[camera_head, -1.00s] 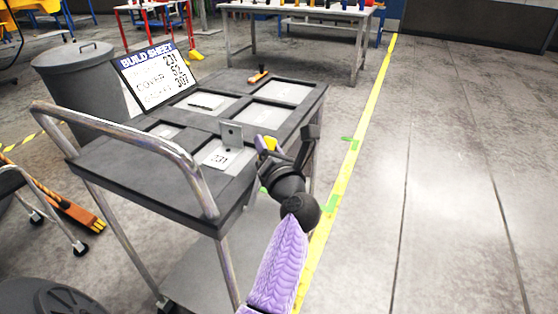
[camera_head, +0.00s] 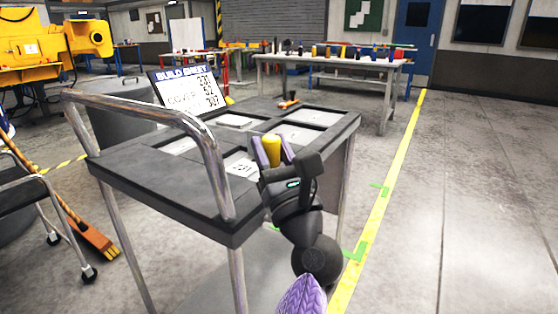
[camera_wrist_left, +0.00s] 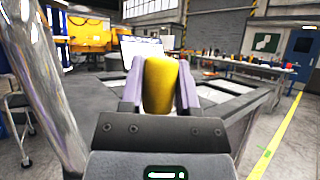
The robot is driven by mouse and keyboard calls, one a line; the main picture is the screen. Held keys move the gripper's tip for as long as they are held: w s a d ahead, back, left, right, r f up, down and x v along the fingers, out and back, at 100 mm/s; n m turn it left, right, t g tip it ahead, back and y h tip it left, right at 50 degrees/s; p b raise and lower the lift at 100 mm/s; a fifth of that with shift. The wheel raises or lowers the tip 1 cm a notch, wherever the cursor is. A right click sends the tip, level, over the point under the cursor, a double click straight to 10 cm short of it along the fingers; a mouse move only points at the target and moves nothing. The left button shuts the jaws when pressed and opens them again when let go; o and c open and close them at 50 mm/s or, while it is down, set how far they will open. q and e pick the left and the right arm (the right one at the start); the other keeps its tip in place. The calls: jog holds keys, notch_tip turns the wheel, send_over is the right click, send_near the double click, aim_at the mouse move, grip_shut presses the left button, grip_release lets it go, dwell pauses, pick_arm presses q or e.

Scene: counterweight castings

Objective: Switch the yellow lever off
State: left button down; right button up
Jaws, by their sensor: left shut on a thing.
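The yellow lever (camera_head: 272,149) shows as an upright, rounded yellow handle above the near right part of the grey cart. My left gripper (camera_head: 271,153) is shut on it, with a purple finger on each side. In the left wrist view the yellow handle (camera_wrist_left: 160,85) stands between the two purple fingertips (camera_wrist_left: 160,93), leaning slightly. The lever's lower end and any mount are hidden behind my gripper. My right gripper is in neither view.
The cart has a chrome handle (camera_head: 213,165) close on the left and a build sheet sign (camera_head: 188,90) behind. A small orange and black item (camera_head: 288,103) lies at the cart's far edge. A workbench (camera_head: 335,63) stands farther back. The floor right of the yellow line is clear.

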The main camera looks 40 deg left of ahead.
pick_arm(q)
jog(key=shift+s+f+n, duration=0.1)
jog(key=shift+s+n, duration=0.05)
jog(key=shift+n, duration=0.15)
jog(key=c, duration=0.7)
grip_release()
jog(key=shift+o, duration=1.2)
jog(key=shift+s+d, duration=0.1)
jog(key=shift+o, duration=0.7)
